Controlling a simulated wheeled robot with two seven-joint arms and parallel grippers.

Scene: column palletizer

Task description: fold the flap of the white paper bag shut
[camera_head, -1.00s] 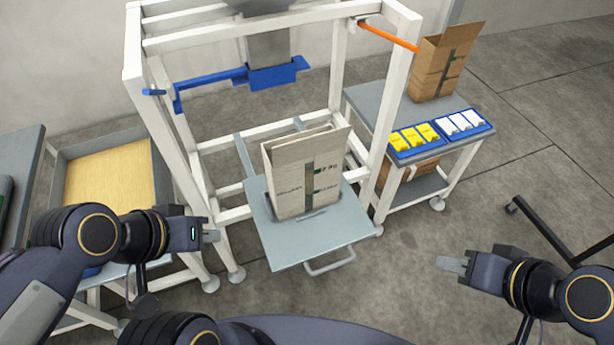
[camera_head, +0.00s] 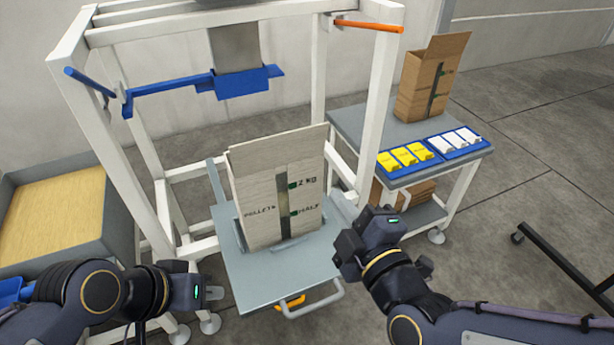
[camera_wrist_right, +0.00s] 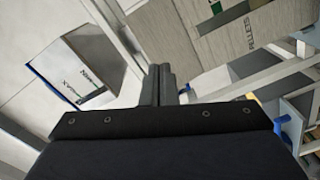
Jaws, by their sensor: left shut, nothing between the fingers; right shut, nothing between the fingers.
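The off-white paper bag (camera_head: 278,190) stands upright on the grey platform (camera_head: 260,283), with dark print and a dark strip on its front. Its flap (camera_head: 280,150) stands up and open along the top. In the right wrist view the printed bag (camera_wrist_right: 230,45) shows at an angle. My right gripper (camera_head: 378,212) is shut and empty, to the right of the bag and apart from it; its closed fingers show in the wrist view (camera_wrist_right: 158,85). My left gripper (camera_head: 217,293) is shut and empty, low and left of the platform.
A white frame (camera_head: 384,100) with a blue bracket (camera_head: 245,80) and an orange bar (camera_head: 368,26) surrounds the bag. A side table (camera_head: 345,122) at right holds a brown bag (camera_head: 428,80) and blue trays of yellow and white packs (camera_head: 460,142). A tray with a yellowish bottom (camera_head: 50,215) is at left.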

